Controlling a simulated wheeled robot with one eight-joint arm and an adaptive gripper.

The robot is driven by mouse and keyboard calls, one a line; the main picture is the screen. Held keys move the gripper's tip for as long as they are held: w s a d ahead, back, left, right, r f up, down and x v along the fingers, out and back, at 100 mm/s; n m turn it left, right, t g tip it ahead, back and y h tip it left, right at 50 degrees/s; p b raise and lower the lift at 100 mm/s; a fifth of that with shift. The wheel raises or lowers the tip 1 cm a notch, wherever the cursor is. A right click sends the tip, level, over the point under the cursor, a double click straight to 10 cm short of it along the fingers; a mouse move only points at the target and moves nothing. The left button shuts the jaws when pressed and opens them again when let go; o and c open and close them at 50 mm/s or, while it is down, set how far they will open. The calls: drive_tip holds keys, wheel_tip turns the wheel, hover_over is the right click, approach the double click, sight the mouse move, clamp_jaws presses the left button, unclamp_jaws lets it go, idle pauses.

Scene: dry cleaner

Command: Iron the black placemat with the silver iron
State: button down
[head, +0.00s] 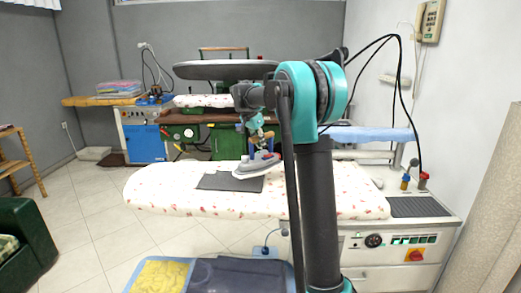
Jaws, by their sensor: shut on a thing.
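The black placemat (216,182) lies flat on the white, red-patterned ironing board (155,193). The silver iron (256,168) rests on or just over the right part of the placemat, its pointed end toward the lower left; I cannot tell whether its sole touches the cloth. My gripper (260,150) is above the iron and shut on it, small in the picture. My arm hides part of the board to the right of the iron.
A control panel (398,240) and dark rest plate (421,207) sit at the board's right end. A bin with yellow and dark cloth (160,277) stands in front. Behind are a blue-fronted machine (149,143) and another pressing station. Tiled floor is free at left.

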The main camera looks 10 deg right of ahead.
drive_tip(key=shift+r, duration=0.45)
drive_tip(key=shift+r, duration=0.15)
drive_tip(key=shift+r, duration=1.35)
drive_tip(key=shift+r, duration=0.1)
